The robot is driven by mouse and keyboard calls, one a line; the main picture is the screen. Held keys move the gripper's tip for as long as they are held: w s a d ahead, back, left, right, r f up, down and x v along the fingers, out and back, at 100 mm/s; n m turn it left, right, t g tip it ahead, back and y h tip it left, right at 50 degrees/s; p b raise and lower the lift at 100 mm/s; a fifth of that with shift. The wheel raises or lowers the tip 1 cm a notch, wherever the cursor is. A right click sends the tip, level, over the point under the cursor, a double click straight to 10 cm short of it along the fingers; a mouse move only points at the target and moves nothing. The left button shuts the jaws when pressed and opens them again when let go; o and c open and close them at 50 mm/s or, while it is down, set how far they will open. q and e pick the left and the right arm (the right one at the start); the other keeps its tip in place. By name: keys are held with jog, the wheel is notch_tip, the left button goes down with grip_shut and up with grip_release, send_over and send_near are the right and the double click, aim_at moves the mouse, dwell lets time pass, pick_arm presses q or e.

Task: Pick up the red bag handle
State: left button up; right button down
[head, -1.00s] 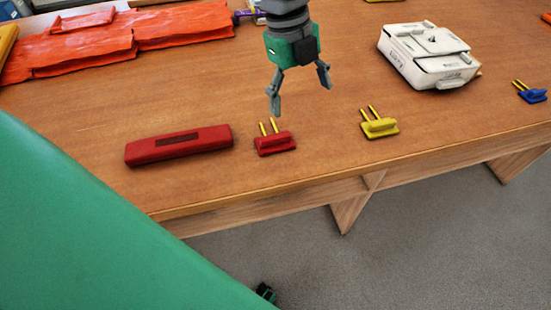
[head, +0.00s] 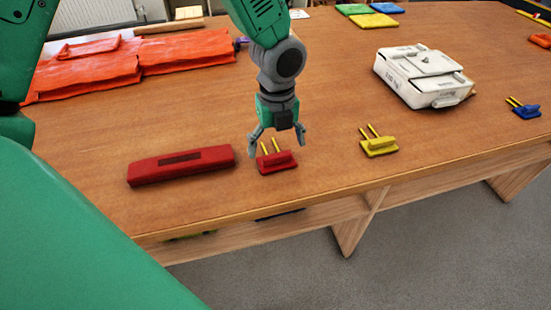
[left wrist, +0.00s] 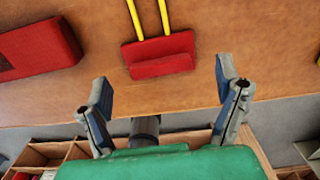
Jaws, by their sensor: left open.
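The red bag handle (head: 277,163) is a small red block with two yellow prongs, lying on the wooden table near its front edge. It also shows in the left wrist view (left wrist: 161,57), centred ahead of the fingers with its prongs pointing away. My left gripper (head: 276,141) is open, and its fingers appear on either side of the handle in the head view. In the left wrist view the open fingers (left wrist: 163,85) are spread wider than the handle, with nothing between them. I cannot tell the exact height gap. My right gripper is not in view.
A long red block (head: 181,166) lies just left of the handle. A yellow handle (head: 379,147) and a blue one (head: 524,109) lie to the right. A white case (head: 425,77) stands behind them. Orange-red bags (head: 185,52) lie at the back left. The table's middle is clear.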

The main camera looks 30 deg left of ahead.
aim_at(276, 155)
pick_arm(q)
jog(key=f, duration=0.3)
jog(key=shift+d+f, duration=0.1)
jog(key=shift+d, duration=0.15)
jog(key=shift+a, duration=0.35)
jog(key=shift+c, duration=0.3)
jog(key=shift+a, duration=0.1)
jog(key=c, duration=0.7)
jog(key=shift+a, duration=0.1)
jog(key=c, duration=0.3)
jog(key=shift+s+f, duration=0.1)
jog(key=shift+c, duration=0.2)
jog(key=shift+d, duration=0.3)
